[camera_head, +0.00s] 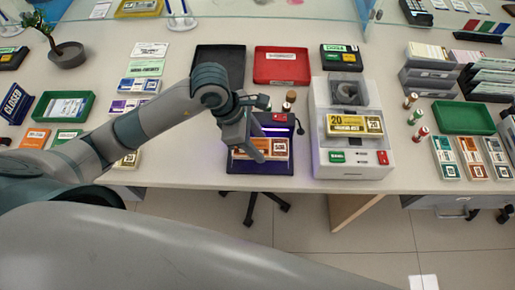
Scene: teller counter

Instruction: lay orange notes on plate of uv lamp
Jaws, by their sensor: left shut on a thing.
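The orange notes (277,148) are a banded bundle at the front of the UV lamp, over its dark plate (246,167). The UV lamp glows violet (279,130) just behind the notes. My left gripper (258,152) reaches down over the plate and is shut on the orange notes near their left part. The fingers hide some of the bundle. I cannot tell whether the bundle touches the plate. My right gripper is not in view.
A note counter (352,158) with a yellow bundle stands right of the lamp. A black tray (208,55) and a red tray (281,66) lie behind. Several note bundles (470,158) and a green tray (464,118) are at the right. The counter's front edge is close to the plate.

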